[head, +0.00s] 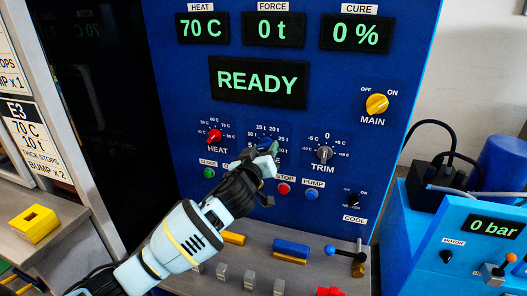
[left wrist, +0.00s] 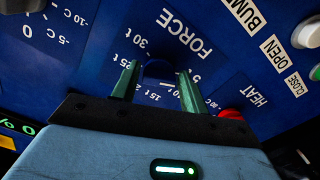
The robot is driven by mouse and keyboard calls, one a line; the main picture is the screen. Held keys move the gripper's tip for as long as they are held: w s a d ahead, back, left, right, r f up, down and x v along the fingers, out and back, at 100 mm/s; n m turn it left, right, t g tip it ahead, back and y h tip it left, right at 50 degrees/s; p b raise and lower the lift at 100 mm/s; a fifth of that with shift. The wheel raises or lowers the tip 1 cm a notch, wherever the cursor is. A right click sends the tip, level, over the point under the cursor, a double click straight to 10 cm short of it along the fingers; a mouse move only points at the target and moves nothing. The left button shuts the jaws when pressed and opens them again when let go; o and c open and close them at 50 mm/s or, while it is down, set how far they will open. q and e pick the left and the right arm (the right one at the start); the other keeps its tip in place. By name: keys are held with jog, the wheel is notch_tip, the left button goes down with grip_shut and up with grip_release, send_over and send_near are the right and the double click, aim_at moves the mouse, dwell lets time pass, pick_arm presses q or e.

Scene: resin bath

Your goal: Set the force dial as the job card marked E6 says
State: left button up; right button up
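The force dial (head: 267,144) is a blue knob on the blue panel, partly hidden by my left gripper (head: 265,161) in the head view. In the left wrist view the dark blue knob (left wrist: 158,70) lies between the two green fingertips of the left gripper (left wrist: 159,72). The fingers stand apart on either side of it, and I see no clear contact. The force display (head: 274,29) reads 0 t. A card marked E3 (head: 37,140) hangs at the left, with 70 C and a force line; I see no E6 mark. My right gripper is out of view.
The heat dial (head: 214,136) and trim dial (head: 325,153) flank the force dial. The status display (head: 261,82) reads READY. A yellow block (head: 35,224) sits at the left.

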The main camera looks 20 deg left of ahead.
pick_arm(q)
jog(key=c, duration=0.6)
